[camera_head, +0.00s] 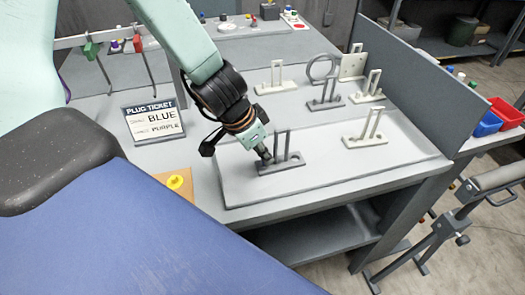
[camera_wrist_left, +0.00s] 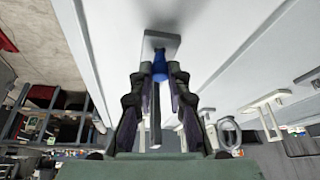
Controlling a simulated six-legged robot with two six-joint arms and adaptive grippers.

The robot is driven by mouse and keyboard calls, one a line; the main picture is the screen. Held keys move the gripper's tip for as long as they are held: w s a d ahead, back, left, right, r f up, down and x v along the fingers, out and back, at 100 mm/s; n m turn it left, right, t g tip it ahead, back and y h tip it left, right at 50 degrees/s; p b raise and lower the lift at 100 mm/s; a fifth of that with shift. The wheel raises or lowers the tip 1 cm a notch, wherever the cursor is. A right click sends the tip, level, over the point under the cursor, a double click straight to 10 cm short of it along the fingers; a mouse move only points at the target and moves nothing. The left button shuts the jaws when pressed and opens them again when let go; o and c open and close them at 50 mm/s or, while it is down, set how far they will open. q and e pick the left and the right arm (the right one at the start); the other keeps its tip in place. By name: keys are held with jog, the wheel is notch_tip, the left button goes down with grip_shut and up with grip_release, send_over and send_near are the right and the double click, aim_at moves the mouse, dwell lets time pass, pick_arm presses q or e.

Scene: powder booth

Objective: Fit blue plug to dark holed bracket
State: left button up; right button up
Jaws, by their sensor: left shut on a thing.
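My left gripper (camera_head: 265,157) reaches down to the left end of a dark grey bracket (camera_head: 285,167) with an upright frame, on the pale front tray. In the left wrist view its fingers (camera_wrist_left: 160,77) are closed around a blue plug (camera_wrist_left: 159,66). The plug sits against the grey base of the bracket (camera_wrist_left: 160,40); I cannot tell whether it is in a hole. In the head view the plug is hidden by the gripper. My right gripper is not in view.
A yellow plug (camera_head: 176,182) sits on a tan board at left. A grey panel (camera_head: 407,75) and red bin (camera_head: 506,112) are at right.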

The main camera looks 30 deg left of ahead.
pick_arm(q)
jog(key=shift+f+b, duration=0.35)
jog(key=shift+f, duration=0.15)
dwell(0.3)
jog(key=o, duration=0.8)
jog(key=shift+r, duration=0.2)
jog(key=shift+v, duration=3.6)
